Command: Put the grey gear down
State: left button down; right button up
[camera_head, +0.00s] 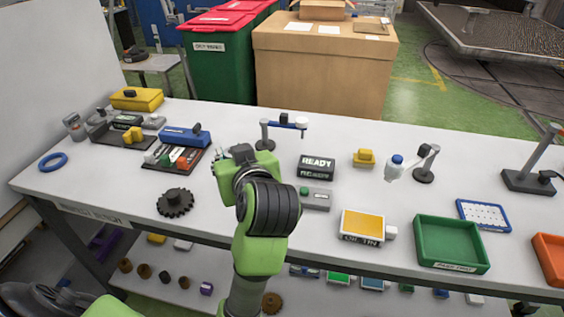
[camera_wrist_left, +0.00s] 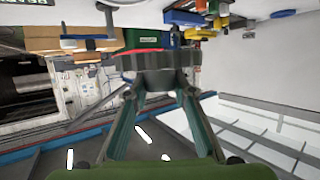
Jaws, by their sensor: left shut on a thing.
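My left gripper (camera_wrist_left: 156,90) is shut on a grey gear (camera_wrist_left: 155,59), whose toothed edge shows between and beyond the fingertips in the left wrist view. In the head view, my left arm reaches over the front of the white workbench (camera_head: 130,187). Its own wrist hides most of the left gripper (camera_head: 238,153) and the gear there. I cannot tell how far the gear is above the bench. A separate dark gear (camera_head: 175,203) lies flat on the bench to the left of the arm. My right gripper is not in view.
A READY sign (camera_head: 316,166), a yellow-topped box (camera_head: 362,227) and a green tray (camera_head: 451,243) stand to the right. Bare bench lies left of the dark gear.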

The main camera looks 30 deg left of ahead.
pick_arm(q)
jog(key=w+a+f, duration=0.1)
jog(key=w+f, duration=0.2)
jog(key=w, duration=0.1)
jog(key=w+a+f, duration=0.2)
jog(key=w, duration=0.2)
jog(key=w+a+f, duration=0.1)
jog(key=w+f, duration=0.2)
jog(key=w, duration=0.1)
jog(key=shift+a+f, duration=0.3)
jog(key=shift+a, duration=0.05)
jog(key=shift+w+a+f, duration=0.1)
jog(key=shift+w+f, duration=0.15)
jog(key=shift+f, duration=0.1)
notch_tip(320, 180, down, 3)
jog(key=shift+w+f+b, duration=0.1)
jog(key=shift+f+b, duration=0.1)
jog(key=shift+b, duration=0.1)
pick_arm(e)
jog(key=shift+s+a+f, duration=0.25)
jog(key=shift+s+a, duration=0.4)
pick_arm(q)
jog(key=c, duration=1.7)
grip_release()
jog(key=shift+f, duration=0.15)
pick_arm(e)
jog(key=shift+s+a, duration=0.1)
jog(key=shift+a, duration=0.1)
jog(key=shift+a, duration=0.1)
